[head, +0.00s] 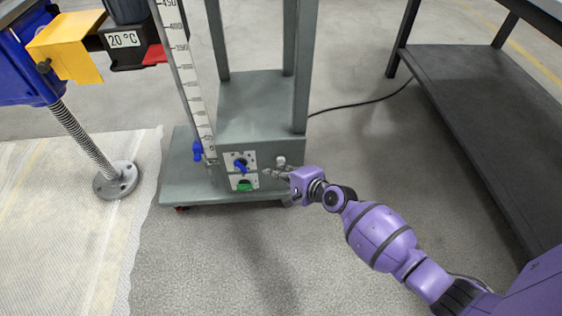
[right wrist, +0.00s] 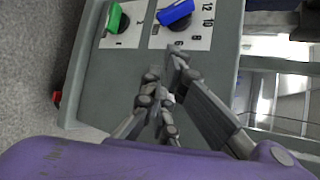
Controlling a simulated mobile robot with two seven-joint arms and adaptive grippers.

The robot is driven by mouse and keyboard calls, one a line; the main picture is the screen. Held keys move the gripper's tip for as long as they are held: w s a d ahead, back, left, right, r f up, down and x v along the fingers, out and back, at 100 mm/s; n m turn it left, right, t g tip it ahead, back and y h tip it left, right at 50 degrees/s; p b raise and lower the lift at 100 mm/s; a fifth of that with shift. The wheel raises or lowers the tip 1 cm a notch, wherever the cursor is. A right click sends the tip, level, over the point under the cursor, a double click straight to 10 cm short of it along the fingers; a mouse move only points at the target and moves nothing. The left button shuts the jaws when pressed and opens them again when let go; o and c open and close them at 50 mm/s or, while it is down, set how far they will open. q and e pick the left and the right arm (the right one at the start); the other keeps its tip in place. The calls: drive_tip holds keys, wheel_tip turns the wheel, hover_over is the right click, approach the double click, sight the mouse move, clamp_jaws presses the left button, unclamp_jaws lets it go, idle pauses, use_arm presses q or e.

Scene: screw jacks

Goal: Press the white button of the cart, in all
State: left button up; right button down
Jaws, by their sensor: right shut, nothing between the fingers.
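The cart (head: 262,105) is a grey-green box on a low base with upright posts. Its front face carries a blue knob (head: 241,165) and a green knob (head: 245,184) on white plates. In the right wrist view the blue knob (right wrist: 175,12) and green knob (right wrist: 113,17) lie beyond my fingers. My right gripper (head: 269,171) is shut and empty, close to the cart's front face, right of the knobs. Its fingertips also show in the right wrist view (right wrist: 164,73). My left gripper is out of view.
A dark table with a lower shelf (head: 480,95) stands at the right. A black cable (head: 360,105) runs along the floor. A screw jack (head: 90,145) with a round foot stands on a pale mat (head: 70,240) at the left. The floor before the cart is clear.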

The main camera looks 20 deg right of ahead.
drive_tip(key=shift+w+d, duration=0.25)
drive_tip(key=shift+w, duration=0.55)
idle(0.7)
drive_tip(key=shift+s, duration=0.2)
drive_tip(key=shift+s+a, duration=0.3)
drive_tip(key=shift+s, duration=0.55)
drive_tip(key=s+p, duration=0.1)
drive_tip(key=s, duration=0.1)
drive_tip(key=s+a+p, duration=0.1)
drive_tip(key=s, duration=0.1)
drive_tip(key=shift+s+a, duration=0.2)
drive_tip(key=shift+s, duration=0.2)
idle(0.7)
